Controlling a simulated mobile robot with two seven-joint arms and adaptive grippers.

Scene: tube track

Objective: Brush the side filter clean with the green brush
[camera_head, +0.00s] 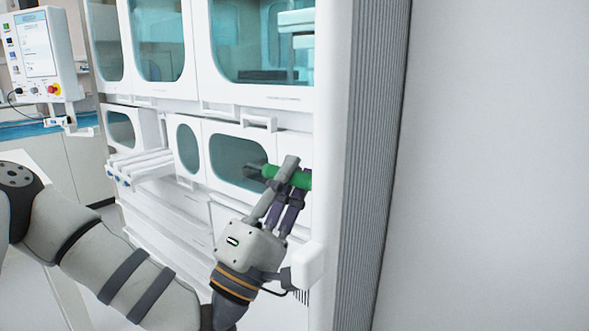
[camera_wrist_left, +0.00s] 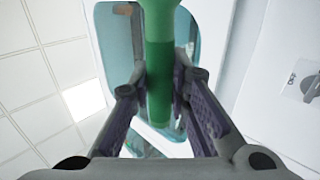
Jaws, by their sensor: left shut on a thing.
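The green brush (camera_head: 304,180) is held across the fingers of my left gripper (camera_head: 287,178), in front of the white machine. The side filter (camera_head: 376,150) is the tall grey ribbed strip on the machine's side, right of the gripper. The brush appears apart from it, with a white edge of the machine between them. My right gripper is not in view.
The white machine (camera_head: 334,110) has several tinted windows and a protruding latch (camera_head: 258,122). A control panel (camera_head: 37,55) with a red button stands at the upper left. A plain pale wall (camera_head: 490,170) fills the right side, with open room before it.

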